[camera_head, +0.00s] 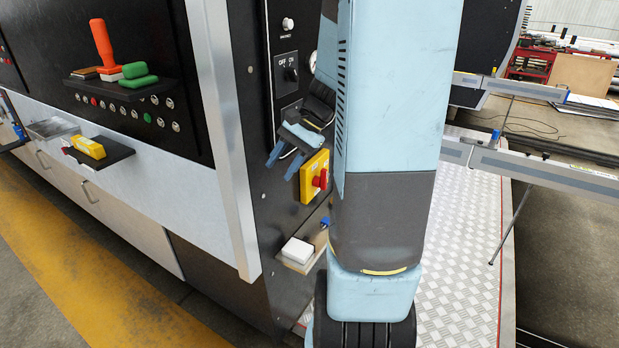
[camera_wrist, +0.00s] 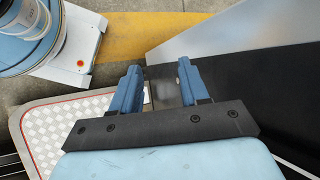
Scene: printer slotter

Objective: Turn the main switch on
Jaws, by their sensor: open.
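A black rotary switch (camera_head: 290,74) marked OFF and ON sits on the dark side panel of the machine in the head view. Below it, a yellow box (camera_head: 312,170) with a red knob (camera_head: 320,180) is mounted on the same panel. I cannot tell from a label which one is the main switch. My gripper (camera_head: 280,168) has its blue fingers spread and empty, below the black switch and just left of the yellow box in the picture. My gripper also shows in the wrist view (camera_wrist: 158,75), where I can make out neither switch.
A small ledge with a white block (camera_head: 297,250) juts out below the yellow box. A pressure gauge (camera_head: 313,62) is partly hidden by my arm. A shelf with orange and green tools (camera_head: 125,88) and a yellow object (camera_head: 88,147) stand at left. A metal post (camera_head: 222,130) edges the panel.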

